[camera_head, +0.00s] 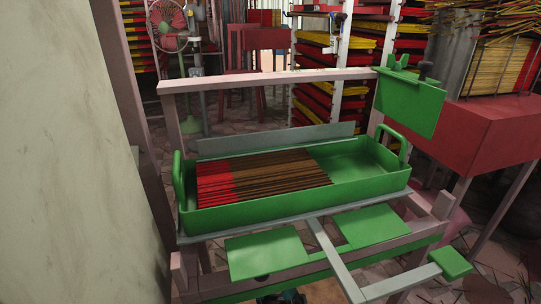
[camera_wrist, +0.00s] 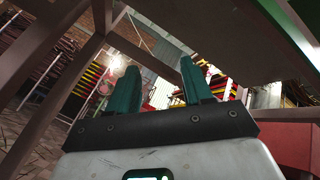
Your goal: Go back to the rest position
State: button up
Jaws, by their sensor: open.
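My gripper (camera_wrist: 160,66) shows in the wrist view with its two teal fingers standing apart. Nothing is held between them. Wooden legs and the underside of a frame surround the view, so the gripper appears low, under or beside a table-like structure. In the head view a small dark shape shows at the bottom edge below the green plates; I cannot tell if it is part of my arm. The gripper is not clearly visible there.
A green tray (camera_head: 366,160) holding red-ended brown incense sticks (camera_head: 265,177) rests on a wooden frame (camera_head: 270,78). Green plates (camera_head: 265,252) and a grey bar (camera_head: 335,262) jut out in front. A pale wall (camera_head: 60,150) stands left, a red table (camera_head: 490,130) right.

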jog(key=w+d+f+n+g+h+p, duration=0.2)
jog(key=w+d+f+n+g+h, duration=0.1)
jog(key=d+f+n+g+h, duration=0.7)
jog(key=s+d+f+n+g+h, duration=0.25)
jog(key=s+d+f+g, duration=0.25)
jog(key=s+d+f, duration=0.35)
jog(key=s+d+r+n+g+h+p, duration=0.1)
jog(key=s+d+n+g, duration=0.3)
jog(key=s, duration=0.7)
jog(key=s+d+r+n+g+p, duration=0.1)
jog(key=s+d+r+n+g, duration=0.3)
jog(key=s, duration=0.8)
notch_tip(320, 180, up, 35)
jog(key=d+m+g+p, duration=0.1)
jog(key=p, duration=3.7)
jog(key=shift+w, duration=0.35)
